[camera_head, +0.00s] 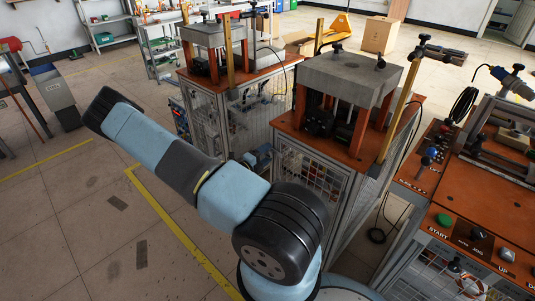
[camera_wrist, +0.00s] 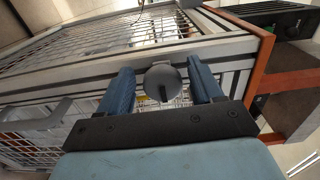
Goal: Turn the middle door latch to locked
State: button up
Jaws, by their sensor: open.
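The latch (camera_wrist: 163,82) is a round grey knob with a dark slot or tab, mounted on the grey frame of a mesh-panelled cabinet in the wrist view. My gripper (camera_wrist: 163,88) is open, with one blue finger on the left and one on the right of the knob. I cannot tell whether either finger touches it. A mesh door (camera_wrist: 100,38) lies beyond the knob. In the head view my arm crosses the picture, and the latch and the gripper's fingers cannot be made out there.
A grey handle (camera_wrist: 40,118) sticks out from the mesh at the left of the wrist view. An orange-brown tabletop edge (camera_wrist: 262,62) runs along the right. The head view shows the middle press cabinet (camera_head: 310,165), another press cabinet (camera_head: 215,110) behind it, and a control panel (camera_head: 475,240) at right.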

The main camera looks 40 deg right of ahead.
jog(key=a, duration=1.3)
jog(key=shift+s, duration=0.45)
jog(key=shift+a, duration=0.15)
jog(key=s+a+r+m+g+y, duration=0.2)
jog(key=a+r+m+y, duration=0.3)
jog(key=r+m, duration=0.65)
jog(key=s+a+r+m+g+y, duration=0.25)
jog(key=a+r+m+y, duration=0.2)
jog(key=r+m, duration=0.7)
jog(key=s+a+r+m+t+y, duration=0.4)
jog(key=s+a+r+m, duration=0.1)
jog(key=r, duration=0.6)
jog(key=s+a+r+m+t+y, duration=0.4)
jog(key=s+a+r+m, duration=0.2)
jog(key=r, duration=0.6)
jog(key=s+m, duration=0.2)
jog(key=m, duration=0.1)
jog(key=shift+s, duration=0.3)
jog(key=shift+t+y, duration=0.25)
